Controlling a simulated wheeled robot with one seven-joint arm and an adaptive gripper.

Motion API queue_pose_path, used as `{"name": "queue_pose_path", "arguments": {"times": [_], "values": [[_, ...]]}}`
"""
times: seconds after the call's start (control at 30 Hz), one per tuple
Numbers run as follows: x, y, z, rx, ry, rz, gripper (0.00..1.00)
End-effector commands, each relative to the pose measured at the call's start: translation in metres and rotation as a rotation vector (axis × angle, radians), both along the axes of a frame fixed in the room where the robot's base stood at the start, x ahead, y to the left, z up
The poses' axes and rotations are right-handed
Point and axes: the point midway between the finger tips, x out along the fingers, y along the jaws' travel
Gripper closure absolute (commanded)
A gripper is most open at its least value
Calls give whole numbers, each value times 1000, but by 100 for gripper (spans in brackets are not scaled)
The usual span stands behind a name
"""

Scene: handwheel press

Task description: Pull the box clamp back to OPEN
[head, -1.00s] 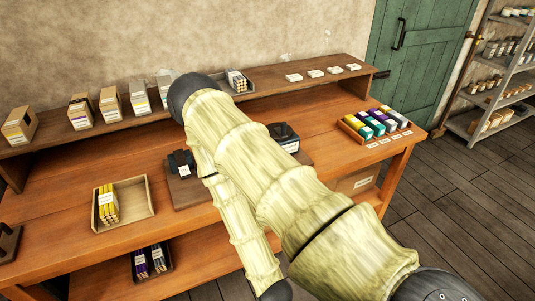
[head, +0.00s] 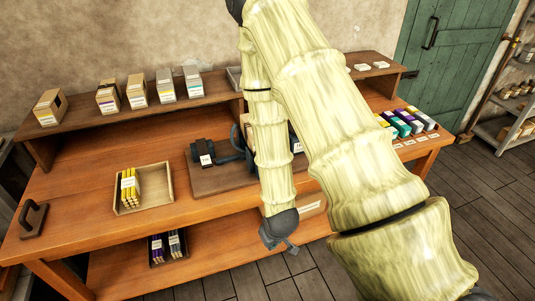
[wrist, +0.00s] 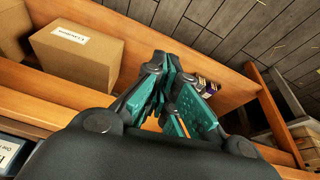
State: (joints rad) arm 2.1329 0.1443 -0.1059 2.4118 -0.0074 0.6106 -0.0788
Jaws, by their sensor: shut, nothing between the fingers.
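A dark clamp-like block (head: 203,152) with a white label stands at the left of a brown base board (head: 200,183) on the workbench. A dark curved piece (head: 232,152) beside it runs right behind my arm, which hides much of the fixture. I cannot read the label or tell how the clamp is set. My gripper (head: 292,249) hangs in front of the bench's front edge, below and right of the block and apart from it. In the wrist view my teal fingers (wrist: 168,88) are together and empty, above the lower shelf.
A wooden tray (head: 170,180) with yellow boxes lies left of the board. A dark handle block (head: 33,220) stands at the far left. A labelled cardboard box (wrist: 75,58) sits near my gripper on the lower shelf. Bare bench top lies between tray and board.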

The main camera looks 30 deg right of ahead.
Motion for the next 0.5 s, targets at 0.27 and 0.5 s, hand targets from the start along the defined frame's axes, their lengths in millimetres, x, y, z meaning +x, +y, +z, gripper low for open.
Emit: {"name": "queue_pose_path", "arguments": {"times": [0.27, 0.5], "values": [[69, -40, 79, -17, -158, -37, 100], [111, -74, 151, -25, -282, -67, 100]]}}
